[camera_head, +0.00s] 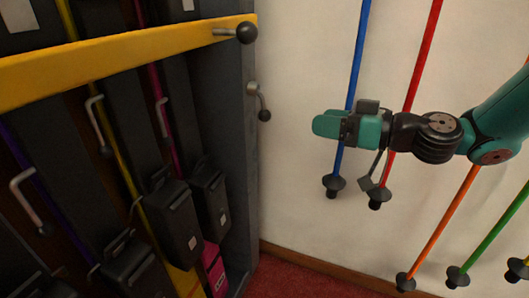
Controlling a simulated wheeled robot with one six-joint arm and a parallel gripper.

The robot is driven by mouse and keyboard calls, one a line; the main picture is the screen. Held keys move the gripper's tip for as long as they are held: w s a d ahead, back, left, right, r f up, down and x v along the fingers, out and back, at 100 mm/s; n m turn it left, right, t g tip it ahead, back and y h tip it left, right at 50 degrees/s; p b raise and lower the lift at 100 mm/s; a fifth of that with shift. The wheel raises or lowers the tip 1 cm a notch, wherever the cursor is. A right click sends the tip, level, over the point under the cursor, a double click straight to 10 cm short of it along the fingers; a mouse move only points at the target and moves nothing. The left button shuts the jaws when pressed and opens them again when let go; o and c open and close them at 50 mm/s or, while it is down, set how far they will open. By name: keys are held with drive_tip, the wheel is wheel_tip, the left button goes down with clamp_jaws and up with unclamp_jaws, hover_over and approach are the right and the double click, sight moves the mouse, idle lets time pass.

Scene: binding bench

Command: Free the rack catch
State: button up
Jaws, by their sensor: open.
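A dark rack (237,150) stands at the left with a yellow bar (120,50) across its front. A metal pin with a black ball knob (246,33) sits at the bar's right end. Below it, on the rack's side edge, a small metal lever (252,88) hangs down to a dark ball end (264,115). I cannot tell which of these two is the catch. My gripper (318,126), with teal fingers, is open and empty, right of the lever and apart from it. Its fingers point left towards the rack, and the gap between them is hard to see.
Black cases (172,222) and hooked metal handles (97,115) fill the rack. Blue (356,60), red (420,60), orange (445,222) and green (495,232) poles stand along the pale wall (300,60). Clear space lies between gripper and rack.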

drive_tip(key=t+b, duration=0.2)
approach(270, 117)
drive_tip(key=shift+m, duration=0.4)
drive_tip(key=x, duration=1.2)
drive_tip(key=shift+d, duration=0.1)
clamp_jaws()
